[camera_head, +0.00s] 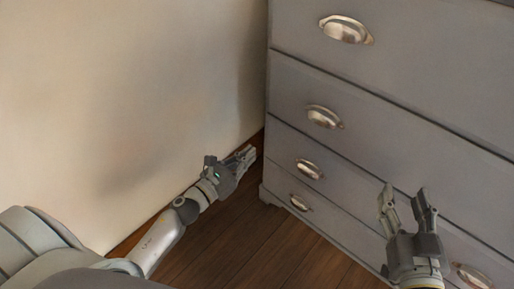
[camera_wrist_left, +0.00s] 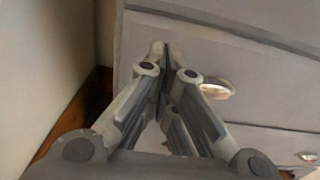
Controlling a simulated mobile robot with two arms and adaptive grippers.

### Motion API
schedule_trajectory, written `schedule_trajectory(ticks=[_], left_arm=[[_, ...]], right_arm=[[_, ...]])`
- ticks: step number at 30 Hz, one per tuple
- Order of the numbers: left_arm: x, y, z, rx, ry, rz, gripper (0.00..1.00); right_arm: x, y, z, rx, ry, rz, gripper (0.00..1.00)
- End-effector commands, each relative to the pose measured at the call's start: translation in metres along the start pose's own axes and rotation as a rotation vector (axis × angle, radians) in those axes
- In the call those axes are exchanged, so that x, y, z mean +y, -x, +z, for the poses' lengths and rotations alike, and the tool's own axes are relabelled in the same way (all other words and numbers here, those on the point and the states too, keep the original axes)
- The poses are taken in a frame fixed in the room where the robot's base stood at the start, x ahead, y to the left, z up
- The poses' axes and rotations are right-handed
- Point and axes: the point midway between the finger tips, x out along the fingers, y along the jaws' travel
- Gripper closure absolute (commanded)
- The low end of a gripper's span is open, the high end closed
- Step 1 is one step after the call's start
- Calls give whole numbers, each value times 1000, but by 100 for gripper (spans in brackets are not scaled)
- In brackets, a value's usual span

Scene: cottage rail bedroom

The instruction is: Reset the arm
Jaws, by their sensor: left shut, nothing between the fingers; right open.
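My left gripper (camera_head: 246,155) reaches in from the left in the head view, low between the pale wall and the left side of the grey dresser. Its fingers are closed together and empty. In the left wrist view the shut left gripper (camera_wrist_left: 160,48) points at the dresser front, with a metal handle just right of its fingers. My right gripper (camera_head: 403,196) is at the lower right of the head view, fingers pointing up and spread apart, empty. It is in front of the lower drawers; whether it touches them I cannot tell.
A grey dresser (camera_head: 390,80) with several drawers and metal cup handles (camera_head: 346,29) fills the right side. All visible drawers look closed. A pale wall (camera_head: 100,90) stands at the left. Bare wooden floor (camera_head: 235,235) shows between my arms.

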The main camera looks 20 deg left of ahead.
Motion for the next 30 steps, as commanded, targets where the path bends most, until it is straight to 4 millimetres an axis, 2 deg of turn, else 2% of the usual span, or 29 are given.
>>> schedule_trajectory(ticks=[4, 12, 16, 20, 24, 30], left_arm=[[0, 13, 0, 1, 0, -1, 100], [0, 16, 1, -3, 9, 1, 100], [-5, 15, 12, -28, 149, 19, 100], [-13, 15, 36, -85, 499, 53, 100], [-24, 18, 62, -153, 994, 80, 100], [-45, 25, 91, -216, 1715, 81, 100]], right_arm=[[0, 0, -1, 5, 0, 0, 49], [0, -1, -2, 11, 0, -1, 49], [0, 0, -2, 10, 0, -1, 49], [0, 0, -2, 10, 0, -1, 49], [0, 0, -2, 9, 0, -1, 49], [0, 0, -2, 9, 0, -1, 49]])
